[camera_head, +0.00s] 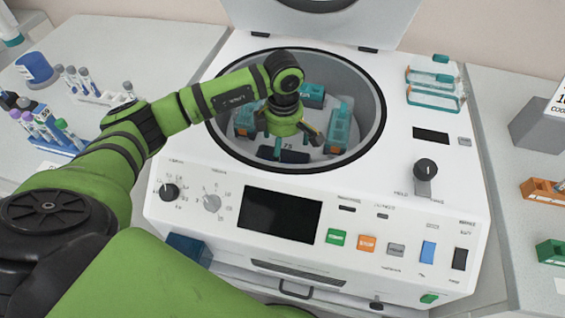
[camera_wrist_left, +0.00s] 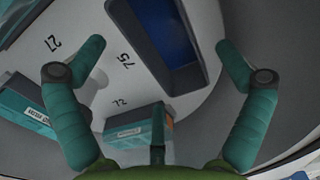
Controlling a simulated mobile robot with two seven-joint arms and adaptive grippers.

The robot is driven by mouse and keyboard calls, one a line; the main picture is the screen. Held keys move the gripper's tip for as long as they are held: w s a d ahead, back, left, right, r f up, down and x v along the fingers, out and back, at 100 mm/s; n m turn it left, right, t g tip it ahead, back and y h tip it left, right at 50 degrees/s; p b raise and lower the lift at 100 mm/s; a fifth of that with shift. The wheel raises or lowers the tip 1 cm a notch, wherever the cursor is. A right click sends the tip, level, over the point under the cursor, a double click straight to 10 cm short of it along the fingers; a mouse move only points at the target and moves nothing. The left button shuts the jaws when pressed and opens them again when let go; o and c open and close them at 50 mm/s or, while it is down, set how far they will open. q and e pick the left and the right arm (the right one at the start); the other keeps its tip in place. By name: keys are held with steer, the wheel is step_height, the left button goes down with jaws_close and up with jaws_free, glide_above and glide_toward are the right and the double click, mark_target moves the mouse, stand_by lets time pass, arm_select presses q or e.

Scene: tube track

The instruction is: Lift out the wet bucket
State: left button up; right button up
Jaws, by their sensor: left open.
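The centrifuge's round bowl (camera_head: 360,100) stands open, with several buckets on its light rotor. A dark blue bucket (camera_head: 283,156) sits at the front of the rotor by a printed number. In the left wrist view the dark bucket (camera_wrist_left: 172,38), with a blue inside, lies ahead between the fingers. Teal buckets sit at the left (camera_head: 245,119), back (camera_head: 313,94) and right (camera_head: 338,132). A teal labelled bucket (camera_wrist_left: 130,136) is close below the wrist camera. My left gripper (camera_head: 296,142) is open and empty inside the bowl. I cannot tell which bucket is wet. My right gripper is not in view.
The raised lid (camera_head: 320,22) stands behind the bowl. The bowl's rim surrounds my left gripper. Teal holders (camera_head: 434,88) lie on the deck to the right. Tube racks (camera_head: 48,130) and a blue cup (camera_head: 36,68) stand on the left bench. A dark blue box (camera_head: 188,250) is at the machine's front left.

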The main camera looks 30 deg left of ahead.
arm_select(q)
steer(key=shift+w+f, duration=0.1)
steer(key=shift+f, duration=1.4)
steer(key=c, duration=1.1)
steer(key=shift+o, duration=0.2)
step_height(320, 180, up, 10)
steer(key=b, duration=0.2)
steer(key=shift+r, duration=0.15)
step_height(320, 180, up, 7)
steer(key=p, duration=0.4)
glide_above(284, 152)
steer(key=s, duration=0.1)
steer(key=shift+s+d, duration=0.1)
steer(key=shift+d, duration=0.2)
